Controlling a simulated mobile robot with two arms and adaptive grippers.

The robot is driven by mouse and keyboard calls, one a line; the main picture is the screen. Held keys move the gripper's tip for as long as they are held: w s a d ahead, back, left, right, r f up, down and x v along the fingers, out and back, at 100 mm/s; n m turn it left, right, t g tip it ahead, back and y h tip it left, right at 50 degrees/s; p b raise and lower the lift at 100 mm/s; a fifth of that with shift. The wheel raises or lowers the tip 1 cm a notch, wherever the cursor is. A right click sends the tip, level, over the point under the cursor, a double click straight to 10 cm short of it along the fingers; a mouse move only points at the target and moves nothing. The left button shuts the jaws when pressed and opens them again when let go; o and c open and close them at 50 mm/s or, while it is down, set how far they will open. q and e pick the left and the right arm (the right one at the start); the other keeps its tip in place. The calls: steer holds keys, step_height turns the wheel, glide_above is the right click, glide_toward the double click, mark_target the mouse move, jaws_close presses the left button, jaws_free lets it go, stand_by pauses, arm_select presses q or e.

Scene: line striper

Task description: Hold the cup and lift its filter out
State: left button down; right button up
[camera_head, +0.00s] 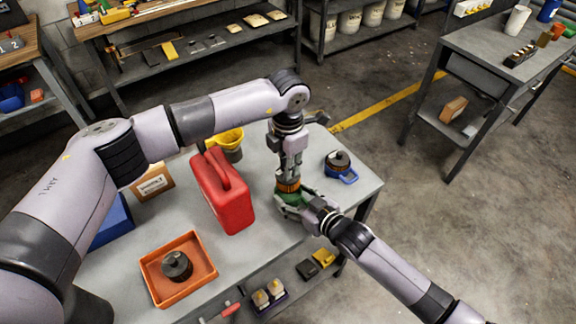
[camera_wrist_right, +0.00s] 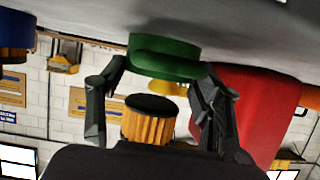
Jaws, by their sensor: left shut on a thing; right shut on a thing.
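The green cup (camera_head: 289,199) stands near the right front part of the grey table, partly hidden by my grippers. My right gripper (camera_head: 304,206) is shut on it from the right. In the right wrist view, which is upside down, the fingers reach to both sides of the cup (camera_wrist_right: 165,60). My left gripper (camera_head: 288,179) points down above the cup and is shut on the orange filter (camera_head: 288,187). In the wrist view the pleated filter (camera_wrist_right: 146,126) shows its black end facing the cup, with a gap between them.
A red jerrycan (camera_head: 222,197) stands left of the cup. A blue cup (camera_head: 347,176) with a dark filter is to the right. An orange tray (camera_head: 204,281) holding a black filter is at the front left. A yellow funnel (camera_head: 228,138) stands behind.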

steer(key=o, duration=0.9)
steer(key=shift+s+f, duration=0.1)
steer(key=shift+f, duration=0.15)
steer(key=o, duration=0.4)
steer(key=shift+r, duration=0.1)
steer(key=shift+c, duration=0.2)
steer(key=v, duration=1.2)
steer(key=shift+r, duration=0.1)
